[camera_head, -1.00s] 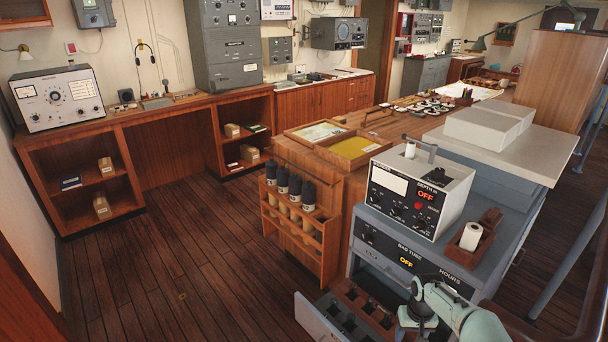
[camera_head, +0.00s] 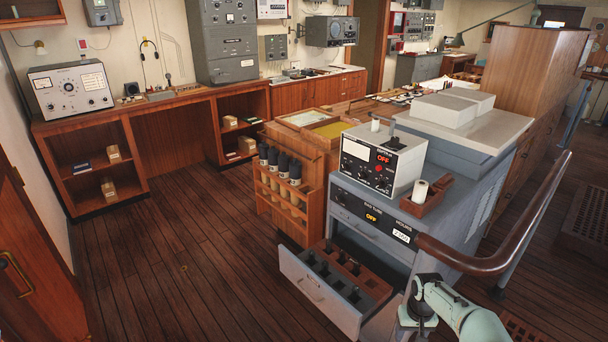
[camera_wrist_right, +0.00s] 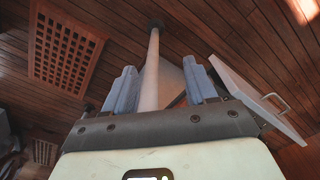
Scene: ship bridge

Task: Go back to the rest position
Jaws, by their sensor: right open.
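My right gripper (camera_head: 418,328) is at the bottom of the head view, in front of the grey cabinet and right of its open drawer (camera_head: 305,290). In the right wrist view its two blue-grey fingers (camera_wrist_right: 160,88) stand apart with nothing held between them. The open drawer also shows in the right wrist view (camera_wrist_right: 250,98), beyond the right finger. My left gripper is not in the head view.
The grey cabinet (camera_head: 350,228) carries the depth instrument (camera_head: 378,165) and a wooden holder with a white roll (camera_head: 420,192). A wooden handrail (camera_head: 505,250) runs close by on the right. A bottle rack (camera_head: 285,203) stands left of the cabinet. The floor (camera_head: 180,265) at left is clear.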

